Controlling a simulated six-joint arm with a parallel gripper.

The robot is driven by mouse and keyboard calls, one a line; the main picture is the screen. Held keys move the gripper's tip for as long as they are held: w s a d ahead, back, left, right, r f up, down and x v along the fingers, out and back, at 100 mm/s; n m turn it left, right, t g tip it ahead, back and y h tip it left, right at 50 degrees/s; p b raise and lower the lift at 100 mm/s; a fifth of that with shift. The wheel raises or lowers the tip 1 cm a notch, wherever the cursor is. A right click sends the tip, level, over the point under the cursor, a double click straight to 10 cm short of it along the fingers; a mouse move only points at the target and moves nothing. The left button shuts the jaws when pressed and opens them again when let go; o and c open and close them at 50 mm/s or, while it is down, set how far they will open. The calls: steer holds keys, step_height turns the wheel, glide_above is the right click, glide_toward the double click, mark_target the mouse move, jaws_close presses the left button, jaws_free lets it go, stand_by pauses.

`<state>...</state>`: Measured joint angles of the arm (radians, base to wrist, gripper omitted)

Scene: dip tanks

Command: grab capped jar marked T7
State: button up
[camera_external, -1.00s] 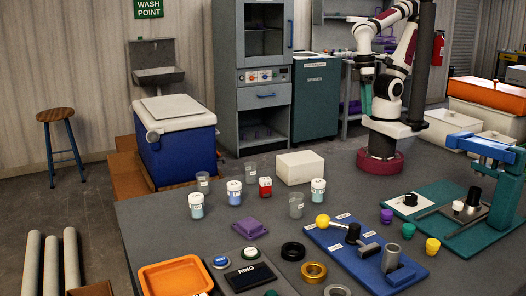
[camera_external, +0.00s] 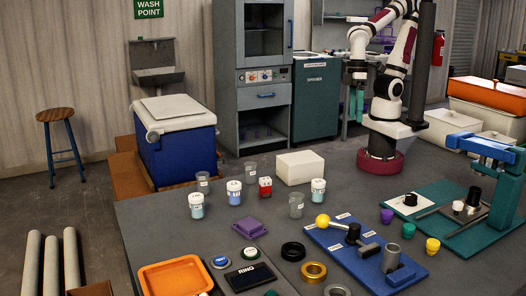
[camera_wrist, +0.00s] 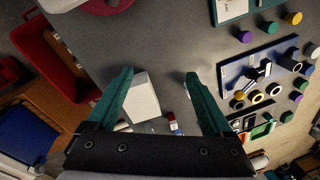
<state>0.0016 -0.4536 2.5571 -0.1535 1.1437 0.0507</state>
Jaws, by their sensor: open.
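Several small jars stand on the grey table in the external view. White-capped ones are at the left (camera_external: 196,205), left of centre (camera_external: 234,192) and right (camera_external: 318,191). A red jar (camera_external: 265,187) with a white label stands between them. The labels are too small for me to tell which reads T7. My gripper (camera_external: 358,112) is high above the back of the table, behind the jars and well apart from them. In the wrist view its two teal fingers (camera_wrist: 159,74) are spread and empty. The red jar also shows there, between the fingers (camera_wrist: 173,124).
A white box (camera_external: 299,167) stands behind the jars, nearest my arm. Open clear cups (camera_external: 296,206) stand among the jars. In front are a purple piece (camera_external: 250,228), an orange tray (camera_external: 175,278) and a blue board (camera_external: 355,250) with a yellow-knobbed lever.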

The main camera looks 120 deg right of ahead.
steer(key=w+d+f+n+t+h, duration=0.1)
steer(key=w+f+t, duration=0.25)
steer(key=w, duration=0.55)
steer(key=w+d+f+t, duration=0.15)
steer(key=w+f, duration=0.25)
steer(key=w, duration=0.4)
steer(key=n+t+h, duration=0.1)
steer(key=n+t, duration=0.3)
steer(key=t, duration=0.4)
glide_toward(234, 183)
steer(key=x, duration=1)
steer(key=shift+a+f, duration=0.1)
steer(key=shift+f, duration=0.3)
jaws_close()
steer(key=shift+r, duration=0.15)
